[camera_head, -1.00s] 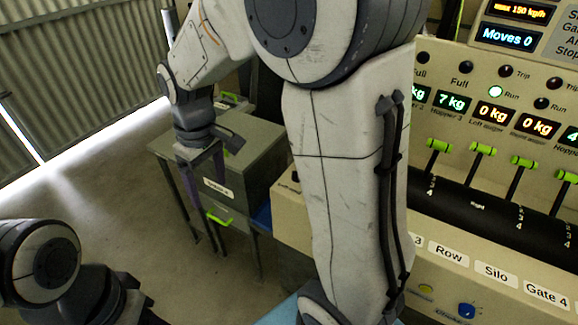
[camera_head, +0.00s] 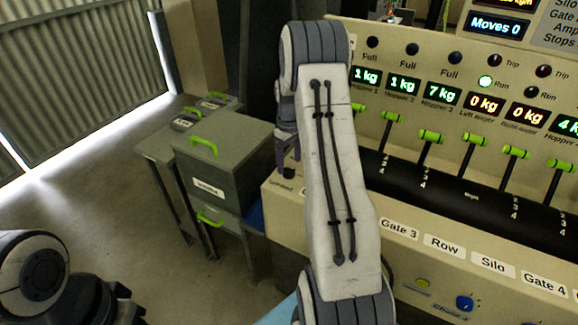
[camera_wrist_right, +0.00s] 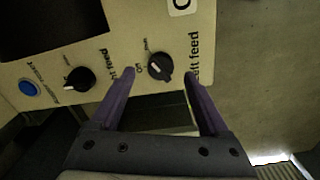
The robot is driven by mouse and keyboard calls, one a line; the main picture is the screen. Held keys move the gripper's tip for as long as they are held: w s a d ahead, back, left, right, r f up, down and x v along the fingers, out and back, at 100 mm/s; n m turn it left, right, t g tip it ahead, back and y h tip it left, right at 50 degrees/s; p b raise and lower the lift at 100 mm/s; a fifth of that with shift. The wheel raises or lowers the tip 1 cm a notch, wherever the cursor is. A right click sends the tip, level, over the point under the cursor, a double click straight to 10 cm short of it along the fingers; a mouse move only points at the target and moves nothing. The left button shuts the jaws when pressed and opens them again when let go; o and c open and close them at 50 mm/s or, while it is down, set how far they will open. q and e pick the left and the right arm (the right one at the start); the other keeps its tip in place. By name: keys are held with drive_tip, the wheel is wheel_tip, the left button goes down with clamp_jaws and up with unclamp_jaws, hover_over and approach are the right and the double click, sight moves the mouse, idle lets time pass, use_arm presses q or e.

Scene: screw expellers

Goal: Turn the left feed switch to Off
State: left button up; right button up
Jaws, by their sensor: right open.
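The left feed switch (camera_wrist_right: 160,67) is a round black knob on the cream panel in the right wrist view. It has an "Off" label beside it, and the text "left feed" runs to its right. I cannot tell for sure which mark it points at. My right gripper (camera_wrist_right: 160,75) is open, with its two purple fingers on either side of the knob in the picture. I cannot tell whether they touch it. In the head view the right gripper (camera_head: 285,152) is mostly hidden behind my arm, at the panel's left end. The left gripper is not clearly in view.
The right feed knob (camera_wrist_right: 80,79) and a blue button (camera_wrist_right: 28,88) sit left of the switch. A grey cabinet (camera_head: 222,165) with green handles stands left of the control console (camera_head: 400,215). The console carries several green-tipped levers and lit displays. Open floor lies at left.

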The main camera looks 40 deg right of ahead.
sight(289, 168)
drive_tip(key=shift+f, duration=1.55)
clamp_jaws()
drive_tip(key=shift+n, duration=0.4)
drive_tip(key=n+p, duration=0.1)
drive_tip(key=n, duration=0.4)
drive_tip(key=shift+w+r+n, duration=0.1)
drive_tip(key=shift+n, duration=0.2)
drive_tip(key=n, duration=0.5)
drive_tip(key=shift+n, duration=0.3)
